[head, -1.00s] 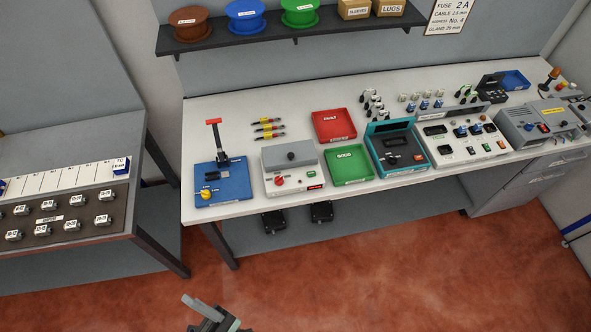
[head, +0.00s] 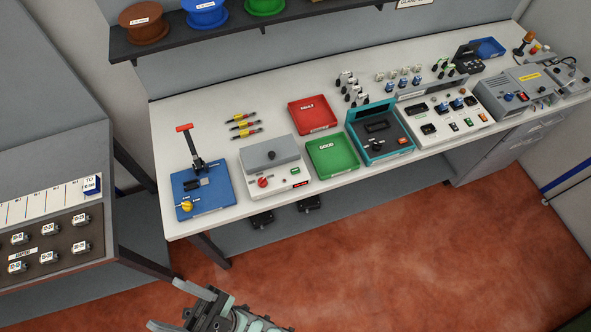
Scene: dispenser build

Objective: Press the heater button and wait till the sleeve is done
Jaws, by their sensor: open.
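A white box with a grey lid (head: 271,153) stands near the bench's front edge, between the blue lever base and the green tray. Its front panel has a red knob (head: 263,182), a small green button (head: 295,170) and a red-lit display (head: 299,184). It may be the heater, but its markings are too small to read. I cannot make out a sleeve. My gripper (head: 172,306) is at the bottom edge of the head view, over the floor, well apart from the bench. It is open and its jaws look empty.
A blue base with a red-handled lever (head: 184,128) stands left of the box. A green tray (head: 332,155), a red tray (head: 313,114) and a teal-framed unit (head: 364,108) are to its right. Several yellow-banded parts (head: 243,125) lie behind. The floor in front is clear.

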